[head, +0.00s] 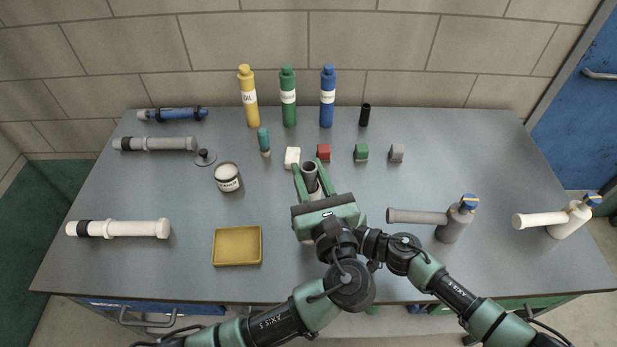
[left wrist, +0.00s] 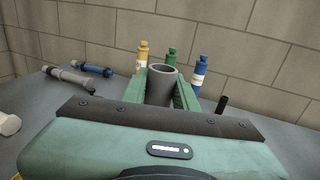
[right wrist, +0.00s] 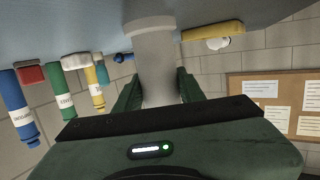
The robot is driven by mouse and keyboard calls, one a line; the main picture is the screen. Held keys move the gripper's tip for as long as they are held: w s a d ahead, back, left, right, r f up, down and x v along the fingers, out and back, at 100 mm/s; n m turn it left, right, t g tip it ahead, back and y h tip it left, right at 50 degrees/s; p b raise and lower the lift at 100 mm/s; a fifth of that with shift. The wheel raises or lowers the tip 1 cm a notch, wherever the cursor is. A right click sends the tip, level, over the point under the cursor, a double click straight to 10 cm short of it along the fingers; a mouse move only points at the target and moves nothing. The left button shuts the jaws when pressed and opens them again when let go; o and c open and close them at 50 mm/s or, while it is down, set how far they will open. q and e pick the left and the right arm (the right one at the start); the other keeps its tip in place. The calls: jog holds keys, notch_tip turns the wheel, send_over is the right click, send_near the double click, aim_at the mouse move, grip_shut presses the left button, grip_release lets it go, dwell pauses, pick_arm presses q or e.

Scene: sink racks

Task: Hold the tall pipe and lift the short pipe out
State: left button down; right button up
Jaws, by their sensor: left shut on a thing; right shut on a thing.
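A grey open-topped pipe (head: 311,181) stands upright at the middle of the bench. My left gripper (head: 311,170) is shut on its upper part, fingers on either side; the pipe's open mouth also shows in the left wrist view (left wrist: 162,85). My right gripper (right wrist: 157,85) is shut on a grey pipe section (right wrist: 157,62), with a wider collar (right wrist: 151,24) beyond the fingers toward the bench. In the head view my right fingers and the pipe's lower part are hidden behind the left gripper. I cannot tell where the short pipe meets the tall one.
White (head: 135,229), grey (head: 170,144) and blue (head: 180,114) pipes lie at left.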

pick_arm(q)
notch_tip(320, 180, up, 8)
jog(key=shift+r, duration=0.2)
pick_arm(e)
jog(key=o, duration=1.3)
jog(key=shift+o, duration=0.2)
jog(key=v, duration=1)
jog(key=shift+s+d, duration=0.2)
jog(key=shift+d, duration=0.15)
jog(key=shift+s+d+r, duration=0.2)
jog(key=shift+d+r, duration=0.1)
jog(key=shift+d, duration=0.2)
